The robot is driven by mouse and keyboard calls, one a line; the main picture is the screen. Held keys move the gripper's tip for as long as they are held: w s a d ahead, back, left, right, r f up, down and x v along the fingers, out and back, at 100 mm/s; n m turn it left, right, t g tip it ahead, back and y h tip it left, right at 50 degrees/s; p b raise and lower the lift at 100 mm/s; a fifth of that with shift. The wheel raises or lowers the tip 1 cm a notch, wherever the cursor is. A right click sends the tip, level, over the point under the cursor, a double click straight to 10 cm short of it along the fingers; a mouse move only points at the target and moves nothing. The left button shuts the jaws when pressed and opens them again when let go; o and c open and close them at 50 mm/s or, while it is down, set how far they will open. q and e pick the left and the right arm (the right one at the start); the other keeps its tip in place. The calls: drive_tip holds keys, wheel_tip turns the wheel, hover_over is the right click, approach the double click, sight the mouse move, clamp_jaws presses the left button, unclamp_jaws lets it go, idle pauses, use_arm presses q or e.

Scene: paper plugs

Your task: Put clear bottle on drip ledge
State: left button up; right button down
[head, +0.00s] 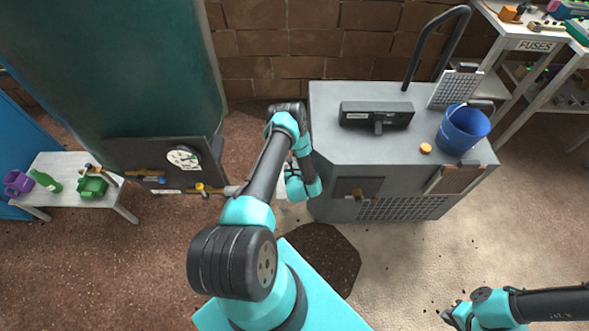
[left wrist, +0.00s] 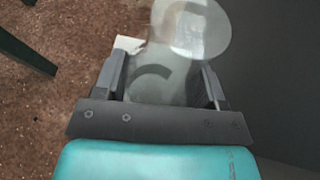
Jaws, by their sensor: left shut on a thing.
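A clear bottle (left wrist: 187,30) is held between the two dark fingers of my left gripper (left wrist: 162,72) in the left wrist view. It looks see-through, with a rounded end toward the top of the picture and a dark curved mark. In the head view the left wrist is beside the left side of the grey cabinet (head: 335,110); the fingers and the bottle are hard to make out there. My right gripper (head: 452,314) is low at the right, away from the cabinet; its fingers are too small to judge. I cannot tell for sure which surface is the drip ledge.
A dark panel with a gauge (head: 184,158) and brass taps stands at the left below a green tank (head: 110,70). A blue bucket (head: 462,128) and black box (head: 375,114) sit on the cabinet.

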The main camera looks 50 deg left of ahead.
use_arm(q)
drive_tip(key=o, duration=0.8)
drive_tip(key=shift+f, duration=0.1)
drive_tip(key=shift+o, duration=0.2)
drive_tip(key=v, duration=1.2)
